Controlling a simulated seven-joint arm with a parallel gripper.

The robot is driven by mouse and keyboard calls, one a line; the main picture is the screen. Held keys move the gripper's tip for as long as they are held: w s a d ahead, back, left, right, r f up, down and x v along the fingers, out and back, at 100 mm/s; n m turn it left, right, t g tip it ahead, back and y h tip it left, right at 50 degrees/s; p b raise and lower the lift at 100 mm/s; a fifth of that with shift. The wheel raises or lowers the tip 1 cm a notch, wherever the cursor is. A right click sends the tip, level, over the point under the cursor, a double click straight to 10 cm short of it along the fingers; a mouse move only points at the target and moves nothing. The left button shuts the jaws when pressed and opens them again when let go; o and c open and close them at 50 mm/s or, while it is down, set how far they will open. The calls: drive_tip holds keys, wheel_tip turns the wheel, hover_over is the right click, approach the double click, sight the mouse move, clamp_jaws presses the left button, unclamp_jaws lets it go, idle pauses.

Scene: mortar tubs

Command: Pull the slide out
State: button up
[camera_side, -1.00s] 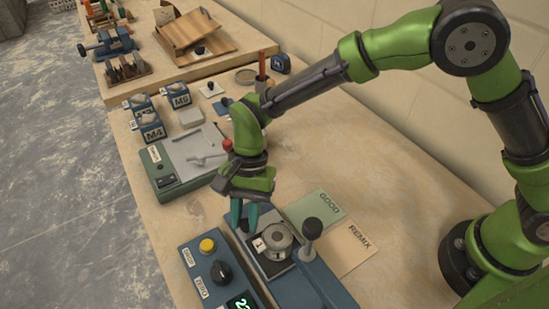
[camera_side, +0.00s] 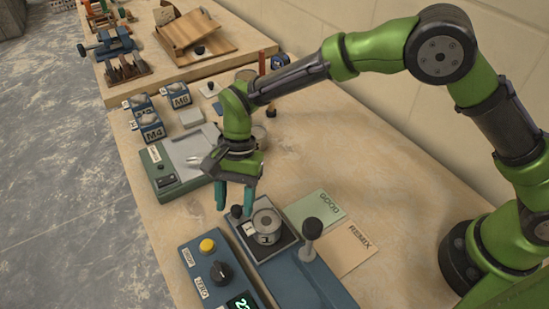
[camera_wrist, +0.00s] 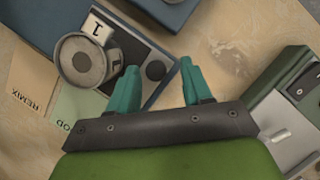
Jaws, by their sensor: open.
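The slide is a dark plate (camera_side: 284,244) in a blue-grey base (camera_side: 306,283), with a small dark knob (camera_side: 236,212) at its far end. A grey round tub (camera_side: 265,221) stands upright on it beside a white tag marked 1 (camera_side: 249,230).
A black-knobbed lever (camera_side: 312,228) rises from the base. GOOD (camera_side: 318,206) and REMIX (camera_side: 354,246) cards lie to the right. A control box (camera_side: 218,270) stands to the left. A green scale (camera_side: 178,165) and labelled weights (camera_side: 152,127) stand behind.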

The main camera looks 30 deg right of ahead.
drive_tip(key=shift+r, duration=0.1)
drive_tip(key=v, duration=1.6)
drive_tip(key=shift+w+d+r, duration=0.15)
drive_tip(key=shift+w+r, duration=0.05)
drive_tip(key=shift+r, duration=0.15)
drive_tip(key=s+d+r+n+t, duration=0.1)
drive_tip(key=s+d+t, duration=0.2)
drive_tip(key=s+d, duration=0.3)
drive_tip(key=s+d+r+n+t, duration=0.2)
drive_tip(key=s+d, duration=0.4)
drive_tip(key=d, duration=0.5)
drive_tip(key=s+d+r+n+t+h, duration=0.1)
drive_tip(key=s+d+r+n+t, duration=0.1)
drive_tip(key=s+d+t, duration=0.3)
drive_tip(key=d, duration=0.4)
drive_tip(key=shift+s+d+r, duration=0.2)
drive_tip(key=shift+s+d, duration=0.15)
drive_tip(key=shift+s, duration=0.05)
